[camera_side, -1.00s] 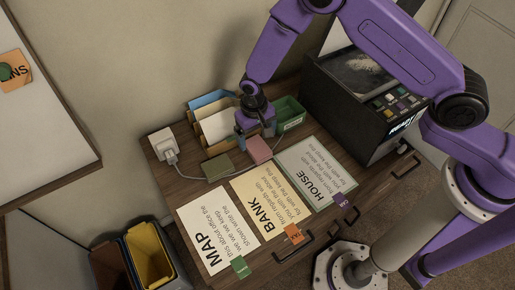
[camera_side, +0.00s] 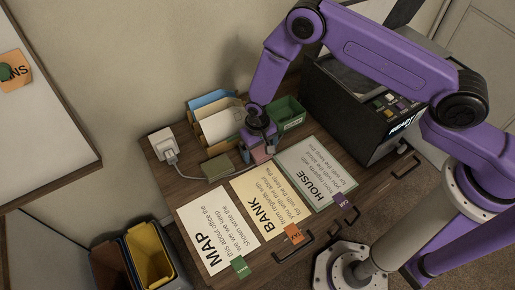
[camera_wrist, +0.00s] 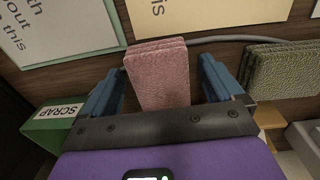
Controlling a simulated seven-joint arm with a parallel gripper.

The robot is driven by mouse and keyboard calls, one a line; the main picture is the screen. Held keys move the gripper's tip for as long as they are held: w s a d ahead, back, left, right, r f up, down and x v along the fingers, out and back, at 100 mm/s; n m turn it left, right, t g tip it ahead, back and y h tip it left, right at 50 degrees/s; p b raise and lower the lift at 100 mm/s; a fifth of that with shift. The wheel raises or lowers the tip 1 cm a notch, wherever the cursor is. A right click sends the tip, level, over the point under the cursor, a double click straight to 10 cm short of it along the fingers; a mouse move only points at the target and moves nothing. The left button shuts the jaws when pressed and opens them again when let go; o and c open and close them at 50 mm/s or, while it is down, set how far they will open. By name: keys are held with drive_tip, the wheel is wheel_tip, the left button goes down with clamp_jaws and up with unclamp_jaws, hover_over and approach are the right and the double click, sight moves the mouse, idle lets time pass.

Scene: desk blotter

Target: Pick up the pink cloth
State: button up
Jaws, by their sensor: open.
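The pink cloth (camera_wrist: 160,75) is a folded, fuzzy block on the wooden desk. In the wrist view it stands between the two blue fingers of my gripper (camera_wrist: 160,88), with a gap on each side, wider on the right. In the side view the pink cloth (camera_side: 262,154) is mostly hidden under my gripper (camera_side: 257,147). The gripper is open and points down over it. I cannot tell exactly how deep the fingers reach beside the cloth.
A green cloth (camera_wrist: 283,70) lies beside the pink one, with a cable (camera_side: 192,175) near it. A green SCRAP bin (camera_side: 290,113) and a file rack (camera_side: 218,121) stand behind. Papers marked MAP (camera_side: 217,230), BANK (camera_side: 263,200) and HOUSE (camera_side: 316,172) lie in front.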

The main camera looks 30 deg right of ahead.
drive_tip(key=c, duration=1.1)
drive_tip(key=shift+r, duration=0.1)
